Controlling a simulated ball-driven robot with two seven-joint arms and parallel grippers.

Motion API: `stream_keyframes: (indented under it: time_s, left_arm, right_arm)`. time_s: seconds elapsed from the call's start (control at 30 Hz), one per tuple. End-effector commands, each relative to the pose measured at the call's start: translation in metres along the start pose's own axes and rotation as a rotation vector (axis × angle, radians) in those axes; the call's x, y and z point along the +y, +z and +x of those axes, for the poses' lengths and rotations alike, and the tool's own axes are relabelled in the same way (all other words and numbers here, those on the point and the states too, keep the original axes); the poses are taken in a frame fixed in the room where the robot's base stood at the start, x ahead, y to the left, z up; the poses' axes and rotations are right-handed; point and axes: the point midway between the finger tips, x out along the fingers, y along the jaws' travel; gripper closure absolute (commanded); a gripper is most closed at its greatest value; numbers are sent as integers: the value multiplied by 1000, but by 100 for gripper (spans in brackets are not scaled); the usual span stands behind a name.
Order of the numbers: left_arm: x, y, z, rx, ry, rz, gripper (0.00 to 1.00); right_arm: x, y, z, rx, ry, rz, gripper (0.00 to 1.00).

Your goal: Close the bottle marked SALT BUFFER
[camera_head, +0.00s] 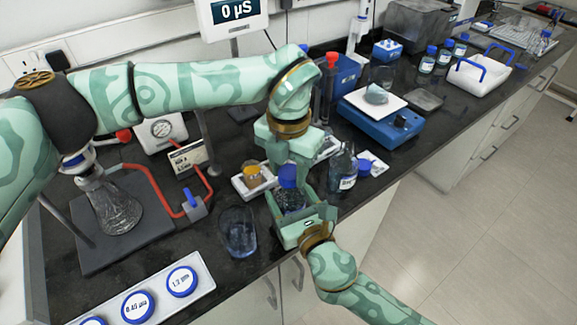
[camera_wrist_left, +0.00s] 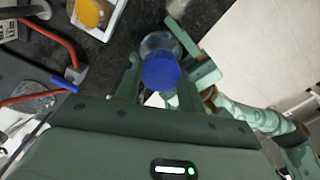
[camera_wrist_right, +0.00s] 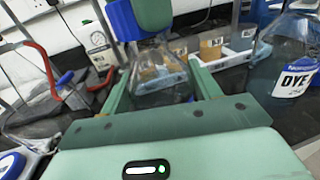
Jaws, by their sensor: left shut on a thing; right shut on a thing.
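A clear bottle (camera_head: 292,200) with liquid stands near the table's front edge, its label hidden from me. My right gripper (camera_head: 300,222) is shut around its body, which also shows between the fingers in the right wrist view (camera_wrist_right: 160,82). A blue screw cap (camera_head: 289,176) is at the top of this bottle; it also shows in the left wrist view (camera_wrist_left: 161,71). My left gripper (camera_wrist_left: 160,88) is shut on the cap from above. A left finger hides part of the cap in the right wrist view (camera_wrist_right: 122,20). I cannot tell whether the cap is fully seated.
A DYE bottle (camera_wrist_right: 290,65) stands close to the right, with a blue cap (camera_head: 364,164) beside it. A glass beaker (camera_head: 238,235) is at the left. A white tray with an amber jar (camera_head: 252,172) stands behind. A blue balance (camera_head: 380,122) is farther back.

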Motion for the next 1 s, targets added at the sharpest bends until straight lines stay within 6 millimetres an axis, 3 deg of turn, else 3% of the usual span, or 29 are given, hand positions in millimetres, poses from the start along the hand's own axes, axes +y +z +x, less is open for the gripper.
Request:
stream_keyframes:
  time_s: [0.77, 0.8, 0.9, 1.0]
  left_arm:
    - [0, 0, 12, 1, 0, 0, 82]
    - [0, 0, 12, 1, 0, 1, 82]
    - [0, 0, 11, 0, 0, 46, 82]
    - [1, 0, 11, -1, 3, 233, 82]
  right_arm:
    - [0, 0, 0, 0, -1, -1, 79]
    - [0, 0, 0, 1, -1, -1, 100]
    - [0, 0, 0, 1, -1, -1, 100]
    - [0, 0, 0, 1, -1, -1, 100]
